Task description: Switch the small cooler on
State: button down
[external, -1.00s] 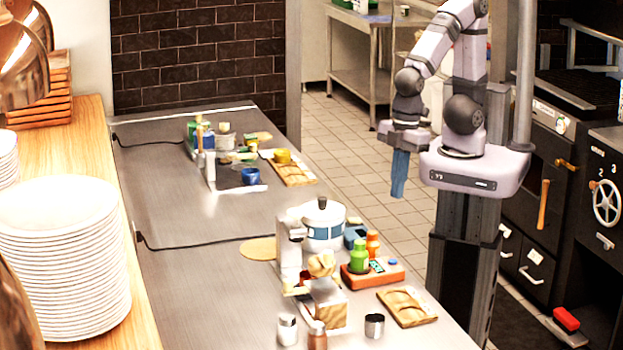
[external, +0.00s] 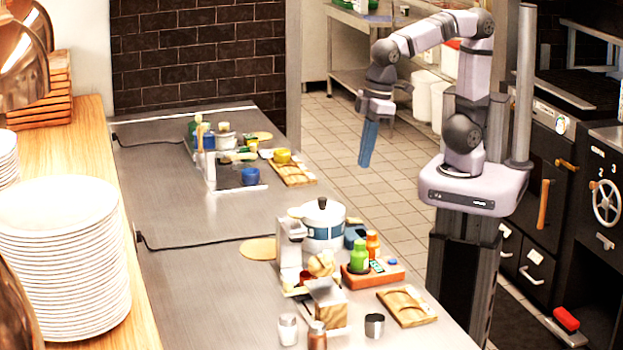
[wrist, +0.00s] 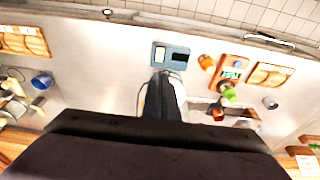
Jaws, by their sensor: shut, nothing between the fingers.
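I cannot tell for sure which thing is the small cooler. A blue box with a small display (wrist: 171,56) shows in the wrist view just beyond my fingertips; in the external view it is partly hidden beside the white pot with a blue band (external: 322,231). An orange-red unit (external: 386,276) carries green and orange bottles; in the wrist view it shows a lit green screen (wrist: 232,74). My gripper (external: 364,163) is shut and empty, pointing down, raised and apart from everything. Its blue fingers (wrist: 168,82) cover part of the pot in the wrist view.
Wooden trays (external: 407,306) (external: 293,173), a metal cup (external: 374,325) and shakers stand on the steel counter (external: 190,210). A blue cup (external: 250,176) and several jars stand at the far end. A plate stack (external: 65,270) is at left. The counter's left half is mostly clear.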

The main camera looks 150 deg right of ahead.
aim_at(351, 219)
jog(key=f, duration=0.4)
jog(key=w+d+f+p, duration=0.1)
jog(key=f, duration=0.8)
jog(key=shift+w+d+f+p, duration=0.1)
jog(key=shift+w+d+p, duration=0.2)
jog(key=shift+w+d, duration=0.1)
jog(key=shift+p, duration=0.35)
